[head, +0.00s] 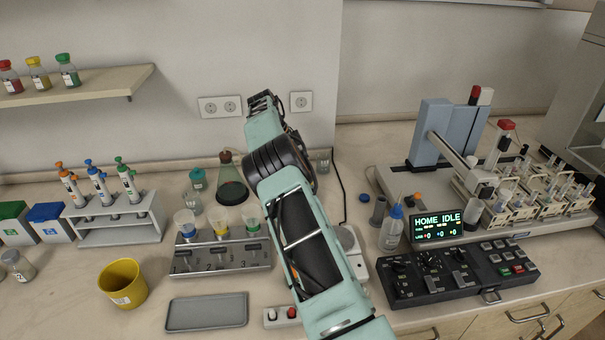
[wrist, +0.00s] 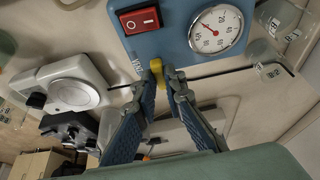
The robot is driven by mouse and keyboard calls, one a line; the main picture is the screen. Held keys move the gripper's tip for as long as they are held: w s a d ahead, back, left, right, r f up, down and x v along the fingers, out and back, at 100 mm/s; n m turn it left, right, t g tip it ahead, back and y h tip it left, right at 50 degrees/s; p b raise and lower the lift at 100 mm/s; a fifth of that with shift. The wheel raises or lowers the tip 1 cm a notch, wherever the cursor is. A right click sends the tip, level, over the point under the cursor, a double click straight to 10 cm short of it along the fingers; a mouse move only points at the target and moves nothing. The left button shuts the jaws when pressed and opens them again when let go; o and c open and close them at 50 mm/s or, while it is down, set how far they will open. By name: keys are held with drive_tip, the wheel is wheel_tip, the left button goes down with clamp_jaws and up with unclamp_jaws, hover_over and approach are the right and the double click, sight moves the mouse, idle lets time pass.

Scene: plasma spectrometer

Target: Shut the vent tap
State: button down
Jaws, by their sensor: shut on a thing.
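The vent tap (wrist: 156,67) is a small yellow lever at the lower edge of a blue vacuum unit (wrist: 150,41) in the wrist view, beside a partly legible "VENT" label. My gripper (wrist: 156,80) has its two blue-padded fingers converging at the tap, with the lever between the tips. It is shut on the lever. The exact turn of the tap is hard to read. In the head view my arm hides the gripper, the tap and the blue unit.
The unit carries a red rocker switch (wrist: 139,20) and a round gauge (wrist: 216,29). A black hose or rod (wrist: 222,72) runs close behind the fingers. A white round-plate device (wrist: 73,93) stands left. The head view shows a funnel rack (head: 220,260) and an autosampler (head: 436,130).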

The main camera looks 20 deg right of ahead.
drive_tip(key=shift+m, duration=0.3)
drive_tip(key=c, duration=2)
unclamp_jaws()
drive_tip(key=shift+v, duration=3.7)
drive_tip(key=shift+w+r, duration=0.1)
drive_tip(key=shift+r, duration=0.05)
